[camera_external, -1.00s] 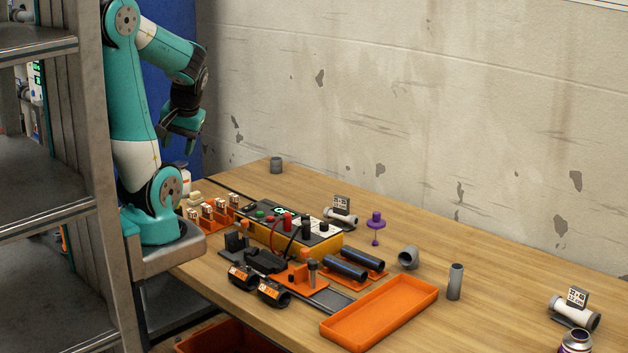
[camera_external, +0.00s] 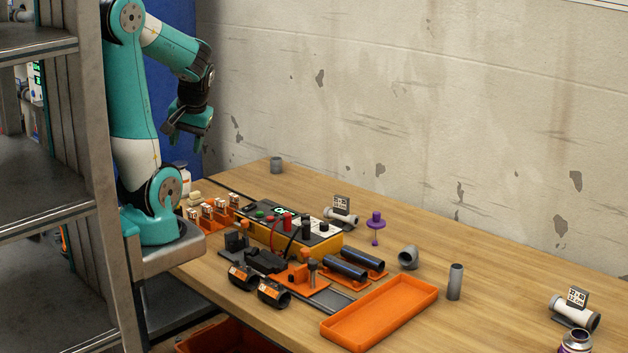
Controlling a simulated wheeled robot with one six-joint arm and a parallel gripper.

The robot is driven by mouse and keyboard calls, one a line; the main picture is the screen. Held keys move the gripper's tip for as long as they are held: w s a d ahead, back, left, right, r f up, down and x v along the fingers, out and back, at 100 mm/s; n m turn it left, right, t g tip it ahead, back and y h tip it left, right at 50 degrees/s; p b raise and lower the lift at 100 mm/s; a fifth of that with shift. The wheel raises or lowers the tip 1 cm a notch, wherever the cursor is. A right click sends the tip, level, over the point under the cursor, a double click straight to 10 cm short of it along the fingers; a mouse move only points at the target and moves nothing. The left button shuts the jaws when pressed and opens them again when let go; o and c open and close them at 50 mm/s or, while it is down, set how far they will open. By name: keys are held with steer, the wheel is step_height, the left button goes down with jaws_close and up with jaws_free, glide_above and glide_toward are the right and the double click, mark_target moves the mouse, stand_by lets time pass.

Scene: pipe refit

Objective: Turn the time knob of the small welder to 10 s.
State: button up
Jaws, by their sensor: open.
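The small welder (camera_external: 318,243) is a yellow box with a black top on the table. Its top carries a small lit green display, red and green buttons, and red and black plugs with cables. A black knob (camera_external: 324,228) shows near its right end; I cannot tell whether this is the time knob, and no setting can be read. My gripper (camera_external: 184,146) is open and empty. It hangs in the air well above the table's back left part, up and to the left of the welder, touching nothing.
An orange rack with several fittings (camera_external: 208,215) stands left of the welder. Black clamps and pipes (camera_external: 346,267) lie in front of it. An empty orange tray (camera_external: 380,309) is at the front. A purple tool (camera_external: 376,222) stands to the right. A metal shelf (camera_external: 95,130) is at left.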

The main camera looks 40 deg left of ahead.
steer(key=w+d+f+m+h, duration=0.1)
steer(key=w+d, duration=0.3)
steer(key=w, duration=0.4)
steer(key=w+d+f+h, duration=0.1)
steer(key=w+d, duration=0.2)
steer(key=w, duration=0.5)
steer(key=h, duration=0.2)
glide_above(324, 223)
step_height(324, 223, down, 6)
steer(key=r, duration=0.1)
steer(key=shift+m, duration=0.4)
step_height(324, 223, down, 17)
steer(key=shift+f, duration=0.1)
steer(key=c, duration=0.9)
